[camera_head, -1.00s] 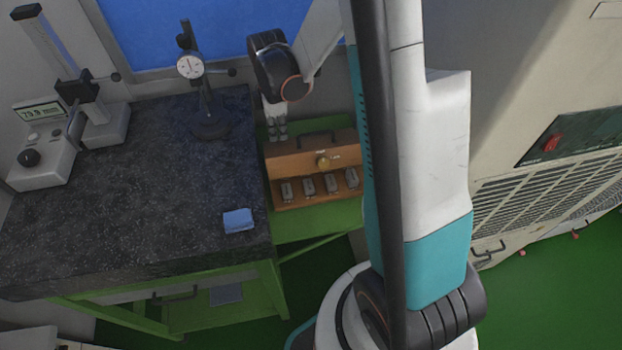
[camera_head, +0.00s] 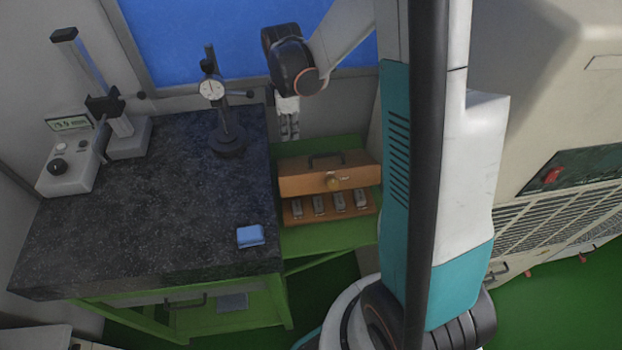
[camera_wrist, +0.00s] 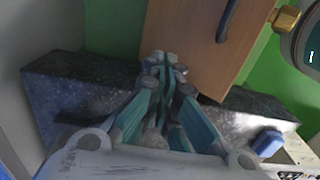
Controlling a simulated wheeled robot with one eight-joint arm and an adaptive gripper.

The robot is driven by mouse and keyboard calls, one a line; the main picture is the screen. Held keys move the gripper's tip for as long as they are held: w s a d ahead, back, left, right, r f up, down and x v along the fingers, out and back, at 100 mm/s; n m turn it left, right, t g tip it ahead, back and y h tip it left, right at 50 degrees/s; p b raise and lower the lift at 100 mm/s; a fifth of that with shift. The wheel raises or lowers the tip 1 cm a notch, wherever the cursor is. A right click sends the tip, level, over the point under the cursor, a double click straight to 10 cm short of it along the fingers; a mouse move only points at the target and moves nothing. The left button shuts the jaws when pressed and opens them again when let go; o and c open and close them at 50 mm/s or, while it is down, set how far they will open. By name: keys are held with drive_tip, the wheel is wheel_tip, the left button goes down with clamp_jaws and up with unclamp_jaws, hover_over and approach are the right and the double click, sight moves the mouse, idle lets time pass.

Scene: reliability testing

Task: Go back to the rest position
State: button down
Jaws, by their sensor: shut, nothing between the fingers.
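My gripper (camera_head: 290,132) hangs fingers-down above the back left of a wooden box (camera_head: 325,175), beside the right edge of the dark stone plate. In the wrist view my gripper (camera_wrist: 163,72) has its fingers together with nothing between them. In the wrist view the box's wooden face (camera_wrist: 205,40) lies beyond the fingertips. I see no contact between gripper and box.
The dark stone plate (camera_head: 150,200) stands on a green frame. It carries a dial gauge stand (camera_head: 228,140), a height gauge with display (camera_head: 75,160) and a blue cloth-like block (camera_head: 250,236). A beige machine (camera_head: 560,120) stands at right. Air above the plate's middle is clear.

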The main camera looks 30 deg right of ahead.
drive_tip(key=s+a+r+m+t+b, duration=0.1)
drive_tip(key=s+m+b, duration=0.1)
drive_tip(key=b, duration=0.1)
drive_tip(key=s+a+m+t+b, duration=0.1)
drive_tip(key=s+a+m+b, duration=0.1)
drive_tip(key=s+b, duration=0.1)
drive_tip(key=s+a+r+m+t+b, duration=0.1)
drive_tip(key=s+a+m+b, duration=0.1)
drive_tip(key=s+b, duration=0.1)
drive_tip(key=shift+s+a+r+m+t+b, duration=0.1)
drive_tip(key=shift+s+r+m+t+b, duration=0.25)
drive_tip(key=shift+b, duration=0.2)
drive_tip(key=s+a+f+m+t+b, duration=0.3)
drive_tip(key=s+f+m+b, duration=0.2)
drive_tip(key=s+b, duration=0.3)
drive_tip(key=shift+s+a+f+m, duration=0.2)
drive_tip(key=shift+s+m, duration=0.4)
drive_tip(key=shift+m, duration=0.25)
drive_tip(key=shift+r+t, duration=0.1)
drive_tip(key=shift+t, duration=0.15)
